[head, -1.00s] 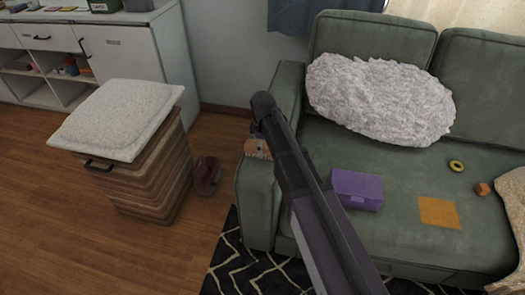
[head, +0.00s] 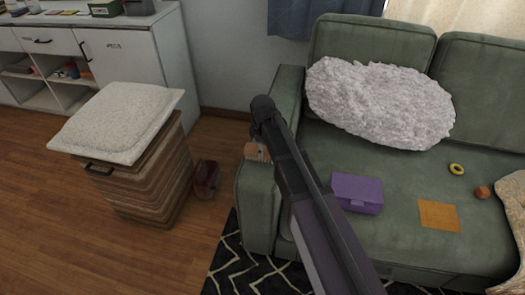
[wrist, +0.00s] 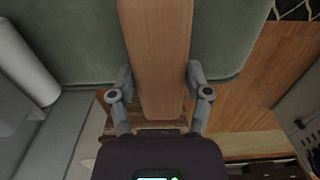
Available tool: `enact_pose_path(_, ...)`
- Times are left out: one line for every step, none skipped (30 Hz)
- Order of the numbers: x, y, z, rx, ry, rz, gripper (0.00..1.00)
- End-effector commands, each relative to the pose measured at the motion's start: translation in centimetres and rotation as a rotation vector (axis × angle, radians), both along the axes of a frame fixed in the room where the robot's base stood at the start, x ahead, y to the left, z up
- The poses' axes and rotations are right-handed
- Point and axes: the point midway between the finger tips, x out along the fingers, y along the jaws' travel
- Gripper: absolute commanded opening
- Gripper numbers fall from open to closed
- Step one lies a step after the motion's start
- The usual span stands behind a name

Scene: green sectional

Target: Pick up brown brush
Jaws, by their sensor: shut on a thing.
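The brown brush (wrist: 157,45) shows in the wrist view as a long wood-coloured piece between the two fingers of my gripper (wrist: 160,78). The fingers are shut on its sides. Its far end runs out of the top of that view, and its bristles cannot be made out there. In the head view a small part of the brush (head: 257,152) shows at the left armrest of the green sofa, beside the end of my arm. My arm hides most of the gripper there. I cannot tell whether the brush touches the armrest.
The green sofa (head: 262,205) holds a fluffy pillow, a purple box (head: 352,190), an orange cloth (head: 439,215) and a yellow ring (head: 456,169). Left of it stand a cushioned hamper (head: 150,185) and a dark red object (head: 206,179). The wooden floor (head: 60,250) is clear at front left.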

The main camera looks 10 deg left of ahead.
Motion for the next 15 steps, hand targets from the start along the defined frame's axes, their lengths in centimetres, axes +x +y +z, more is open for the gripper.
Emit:
enact_pose_path(0.0,0.0,0.1,0.000,0.000,0.000,0.11)
enact_pose_path(0.0,0.0,0.1,0.000,0.000,0.000,0.11)
enact_pose_path(0.0,0.0,0.2,0.000,0.000,0.000,0.11)
enact_pose_path(0.0,0.0,0.3,0.000,0.000,0.000,0.11)
enact_pose_path(0.0,0.0,0.4,0.000,0.000,0.000,0.11)
enact_pose_path(0.0,0.0,0.5,0.000,0.000,0.000,0.11)
enact_pose_path(0.0,0.0,0.7,0.000,0.000,0.000,0.11)
enact_pose_path(0.0,0.0,0.8,0.000,0.000,0.000,0.11)
enact_pose_path(0.0,0.0,1.1,0.000,0.000,0.000,0.11)
enact_pose_path(0.0,0.0,1.3,0.000,0.000,0.000,0.11)
enact_pose_path(0.0,0.0,1.5,0.000,0.000,0.000,0.11)
enact_pose_path(0.0,0.0,1.8,0.000,0.000,0.000,0.11)
enact_pose_path(0.0,0.0,2.0,0.000,0.000,0.000,0.11)
enact_pose_path(0.0,0.0,2.3,0.000,0.000,0.000,0.11)
enact_pose_path(0.0,0.0,2.6,0.000,0.000,0.000,0.11)
